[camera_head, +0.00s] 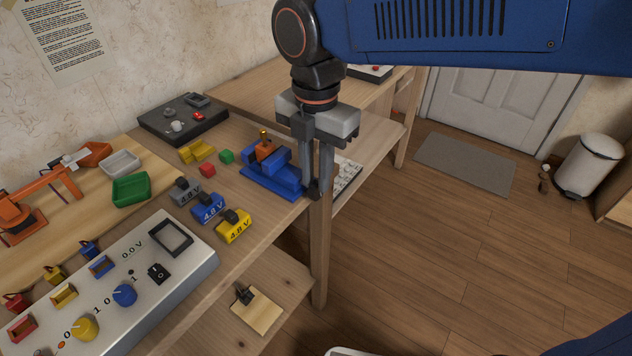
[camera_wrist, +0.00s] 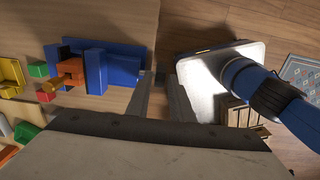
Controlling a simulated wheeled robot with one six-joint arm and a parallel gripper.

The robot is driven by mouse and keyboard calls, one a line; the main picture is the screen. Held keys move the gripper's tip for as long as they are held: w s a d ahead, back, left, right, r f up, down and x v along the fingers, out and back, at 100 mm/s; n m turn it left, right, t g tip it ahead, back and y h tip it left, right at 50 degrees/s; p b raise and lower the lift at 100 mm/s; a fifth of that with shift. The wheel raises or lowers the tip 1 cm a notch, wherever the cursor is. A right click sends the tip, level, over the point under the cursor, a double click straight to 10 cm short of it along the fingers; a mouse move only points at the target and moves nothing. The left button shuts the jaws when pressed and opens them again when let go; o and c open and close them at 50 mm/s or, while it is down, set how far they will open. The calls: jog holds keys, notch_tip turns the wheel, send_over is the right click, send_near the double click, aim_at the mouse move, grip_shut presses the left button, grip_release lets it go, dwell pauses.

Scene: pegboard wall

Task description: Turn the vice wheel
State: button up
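The blue vice (camera_head: 272,180) sits near the right edge of the wooden workbench. It holds an orange block (camera_head: 265,152) with a brass-coloured piece on top. In the wrist view the vice (camera_wrist: 122,68) lies left of my fingers. My gripper (camera_head: 316,188) points down at the vice's right end, by the bench edge. Its two fingers stand apart with a gap between them, and they also show apart in the wrist view (camera_wrist: 163,88). The vice wheel is not clearly visible; my fingertips cover that end. I cannot tell whether they touch it.
A control panel (camera_head: 130,290) lies at front left. Open floor (camera_head: 450,240) is to the right of the bench.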

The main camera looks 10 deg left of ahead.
aim_at(316, 189)
jog(key=shift+f, duration=1.4)
grip_shut()
jog(key=shift+s+t, duration=0.2)
jog(key=shift+t, duration=0.3)
jog(key=shift+a+t+h, duration=0.1)
jog(key=shift+t+h, duration=0.5)
jog(key=shift+t, duration=0.4)
